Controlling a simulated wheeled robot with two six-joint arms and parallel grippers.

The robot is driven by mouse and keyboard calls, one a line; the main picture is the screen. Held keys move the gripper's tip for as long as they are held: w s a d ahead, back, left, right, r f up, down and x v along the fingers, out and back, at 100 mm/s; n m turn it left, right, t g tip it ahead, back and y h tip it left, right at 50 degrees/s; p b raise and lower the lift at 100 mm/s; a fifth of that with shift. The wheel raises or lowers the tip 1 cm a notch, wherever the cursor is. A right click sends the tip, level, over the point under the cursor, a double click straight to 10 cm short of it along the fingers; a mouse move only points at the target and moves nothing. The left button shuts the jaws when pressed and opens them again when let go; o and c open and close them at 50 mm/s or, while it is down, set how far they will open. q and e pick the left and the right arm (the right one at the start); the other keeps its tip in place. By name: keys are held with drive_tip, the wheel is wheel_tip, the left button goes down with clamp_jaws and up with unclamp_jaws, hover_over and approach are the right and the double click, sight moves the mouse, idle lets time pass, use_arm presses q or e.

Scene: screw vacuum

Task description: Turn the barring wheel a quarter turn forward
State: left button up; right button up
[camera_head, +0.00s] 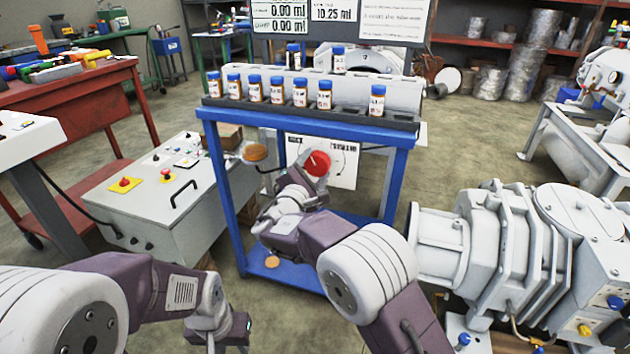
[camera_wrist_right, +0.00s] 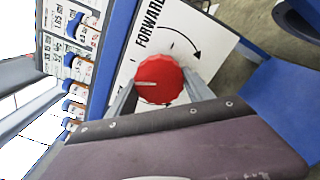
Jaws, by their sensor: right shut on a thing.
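The barring wheel is a red round knob (camera_head: 318,163) with a pale pointer line, on a white panel (camera_head: 345,165) on the front of the blue stand. The right wrist view shows the knob (camera_wrist_right: 160,80) beside the word FORWARD and a curved black arrow. Its pointer line points to the left there. My right gripper (camera_wrist_right: 158,88) is shut on the knob, one grey finger on each side. In the head view my right arm reaches up to it. My left gripper (camera_head: 217,340) hangs low near the bottom edge, holding nothing visible; its fingertips are cut off.
Several blue-capped bottles (camera_head: 277,90) stand on the blue stand (camera_head: 215,155) above the panel. A grey control box (camera_head: 170,195) stands to its left. A large grey pump (camera_head: 490,235) stands close on the right.

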drive_tip(key=m+b, duration=0.1)
drive_tip(key=b, duration=0.1)
drive_tip(key=m+b, duration=0.1)
drive_tip(key=shift+f+m+b, duration=0.25)
drive_tip(key=shift+m+b, duration=0.1)
drive_tip(key=shift+m, duration=0.05)
drive_tip(key=shift+a+r+m+b, duration=0.1)
drive_tip(key=shift+r+m+b, duration=0.15)
drive_tip(key=shift+m+b, duration=0.65)
drive_tip(key=shift+r, duration=0.1)
